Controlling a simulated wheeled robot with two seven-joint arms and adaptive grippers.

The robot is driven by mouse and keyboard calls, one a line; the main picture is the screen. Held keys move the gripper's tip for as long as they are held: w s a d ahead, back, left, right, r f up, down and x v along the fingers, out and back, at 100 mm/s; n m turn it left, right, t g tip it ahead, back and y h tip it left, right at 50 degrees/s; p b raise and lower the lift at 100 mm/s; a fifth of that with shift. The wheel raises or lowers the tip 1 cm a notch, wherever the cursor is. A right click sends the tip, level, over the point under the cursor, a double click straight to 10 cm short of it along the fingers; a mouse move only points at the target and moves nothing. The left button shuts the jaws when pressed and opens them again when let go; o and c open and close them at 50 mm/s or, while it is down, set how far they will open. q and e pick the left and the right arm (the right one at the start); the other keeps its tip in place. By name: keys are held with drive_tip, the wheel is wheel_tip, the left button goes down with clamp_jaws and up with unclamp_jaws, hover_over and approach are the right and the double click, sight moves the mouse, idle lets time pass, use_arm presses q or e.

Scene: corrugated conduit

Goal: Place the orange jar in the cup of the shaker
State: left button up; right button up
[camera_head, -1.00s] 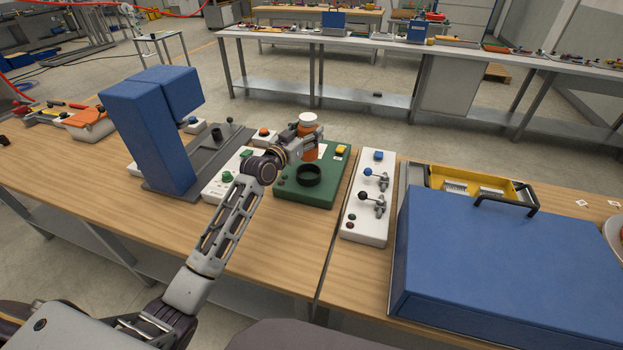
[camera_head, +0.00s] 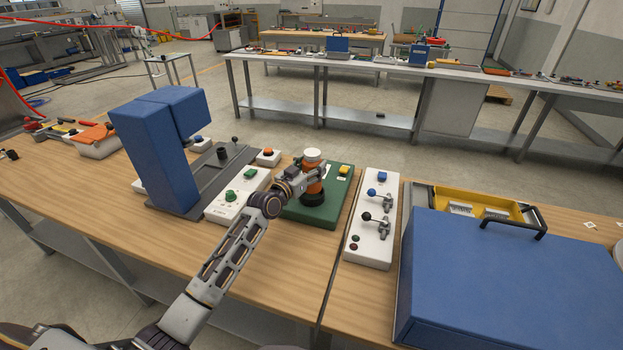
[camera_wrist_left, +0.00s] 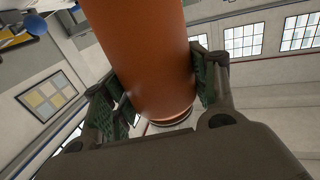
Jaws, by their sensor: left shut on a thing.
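The orange jar (camera_head: 314,188) with a white lid (camera_head: 312,155) stands roughly upright above the green shaker (camera_head: 335,206). My left gripper (camera_head: 314,173) is shut around the jar's side, below the lid. The black cup (camera_head: 312,199) of the shaker shows directly below the jar's orange body. The jar is in line with the cup, but I cannot tell whether its base is inside it or just above. In the left wrist view the jar's orange wall (camera_wrist_left: 147,55) is between the two green-padded fingers (camera_wrist_left: 160,90). My right gripper is not in view.
A white panel with a green knob (camera_head: 232,197) lies left of the shaker, and a white lever panel (camera_head: 372,225) lies right. A blue machine (camera_head: 150,155) stands farther left. A blue case (camera_head: 500,275) and a yellow tray (camera_head: 443,196) are at the right.

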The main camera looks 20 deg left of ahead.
use_arm(q)
drive_tip(key=shift+f, duration=0.75)
wheel_tip(320, 180, down, 2)
drive_tip(key=shift+f, duration=0.35)
drive_tip(key=shift+f+b, duration=0.1)
drive_tip(key=shift+b, duration=0.25)
drive_tip(key=o, duration=0.9)
drive_tip(key=shift+f, duration=0.15)
drive_tip(key=o, duration=0.5)
drive_tip(key=shift+r, duration=0.2)
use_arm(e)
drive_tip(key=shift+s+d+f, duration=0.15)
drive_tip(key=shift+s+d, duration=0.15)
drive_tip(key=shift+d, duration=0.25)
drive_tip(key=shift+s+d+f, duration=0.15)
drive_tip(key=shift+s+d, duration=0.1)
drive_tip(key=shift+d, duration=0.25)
